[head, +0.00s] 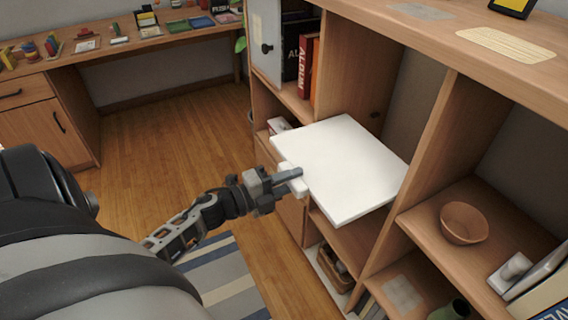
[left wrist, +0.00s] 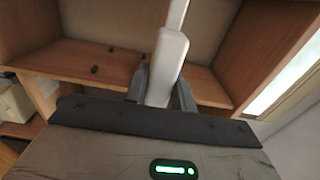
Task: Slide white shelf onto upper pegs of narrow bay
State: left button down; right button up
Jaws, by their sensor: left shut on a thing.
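The white shelf (head: 345,165) is a flat board, roughly level, partly inside the narrow bay (head: 398,105) of the wooden bookcase in the head view. My left gripper (head: 292,178) is shut on a white tab at the shelf's near left edge. In the left wrist view, the gripper (left wrist: 160,88) has a finger on each side of the white tab (left wrist: 168,60), and the shelf shows edge-on beyond it. Dark pegs (left wrist: 96,70) show on the bay's wooden side. In the head view one dark spot (head: 374,115) shows on the side panel. Whether the shelf touches any peg cannot be told. My right gripper is not in view.
A bowl (head: 463,222) stands in the right bay. Red and dark albums (head: 306,66) stand in the left bay. A basket (head: 335,268) sits low under the shelf. Wooden dividers (head: 440,130) border the bay. A desk (head: 120,45) with small items stands at the back left.

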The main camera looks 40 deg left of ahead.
pick_arm(q)
jog(key=b, duration=0.1)
send_near(352, 154)
jog(key=shift+f+x, duration=0.15)
jog(key=shift+x, duration=0.45)
jog(key=shift+f+x, duration=0.15)
jog(key=shift+x, duration=0.45)
jog(key=shift+b+x, duration=0.7)
jog(key=shift+x, duration=1.4)
jog(key=shift+b+x, duration=0.5)
jog(key=shift+x, duration=1.15)
jog(key=shift+f+b, duration=0.6)
jog(key=shift+f, duration=0.25)
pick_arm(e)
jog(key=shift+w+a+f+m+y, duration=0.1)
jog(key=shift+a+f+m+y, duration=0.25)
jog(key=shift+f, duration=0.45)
pick_arm(q)
jog(key=c, duration=1.1)
grip_release()
jog(key=shift+c, duration=0.2)
jog(key=shift+o, duration=1.2)
jog(key=shift+s+f, duration=0.15)
jog(key=shift+f, duration=0.15)
jog(key=o, duration=0.3)
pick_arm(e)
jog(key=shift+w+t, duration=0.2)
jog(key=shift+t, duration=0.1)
